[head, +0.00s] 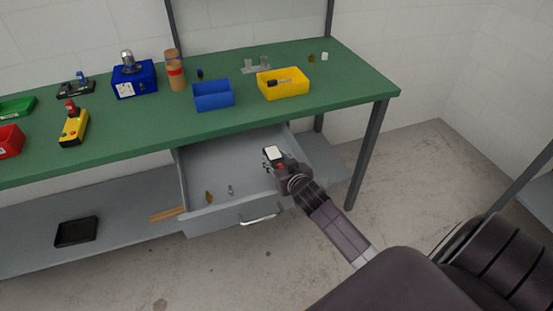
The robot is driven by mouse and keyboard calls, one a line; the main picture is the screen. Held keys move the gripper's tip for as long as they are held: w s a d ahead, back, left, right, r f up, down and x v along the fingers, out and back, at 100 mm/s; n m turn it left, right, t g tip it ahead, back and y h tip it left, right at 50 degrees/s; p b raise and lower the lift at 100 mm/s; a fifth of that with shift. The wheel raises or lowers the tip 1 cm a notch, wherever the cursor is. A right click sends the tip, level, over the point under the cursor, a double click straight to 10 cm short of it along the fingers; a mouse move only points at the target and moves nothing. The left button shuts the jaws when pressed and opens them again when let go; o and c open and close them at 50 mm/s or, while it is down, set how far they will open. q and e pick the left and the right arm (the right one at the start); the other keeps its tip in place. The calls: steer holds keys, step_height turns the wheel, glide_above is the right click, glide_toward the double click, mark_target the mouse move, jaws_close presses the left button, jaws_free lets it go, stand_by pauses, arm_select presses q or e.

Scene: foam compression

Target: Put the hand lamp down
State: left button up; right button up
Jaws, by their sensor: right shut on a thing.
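My right gripper (284,169) comes in from the lower right and reaches over the right part of the open drawer (213,217). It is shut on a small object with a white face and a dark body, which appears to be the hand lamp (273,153). The fingers are mostly hidden behind the wrist. I cannot tell whether the lamp touches the drawer floor. My left gripper is not in view.
The green workbench (340,80) carries a blue bin (213,96), a yellow bin (283,84), a blue box (134,80) and a yellow control box (74,126). Small items (230,189) lie in the drawer. A black tray (76,231) sits on the lower shelf.

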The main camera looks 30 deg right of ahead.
steer(key=o, duration=1.4)
steer(key=shift+c, duration=0.2)
steer(key=shift+s+r+p, duration=0.1)
steer(key=shift+r+p, duration=0.25)
steer(key=shift+r, duration=0.35)
steer(key=v, duration=1.1)
steer(key=shift+s+a+b, duration=0.15)
steer(key=shift+s+b, duration=0.25)
steer(key=shift+s, duration=0.05)
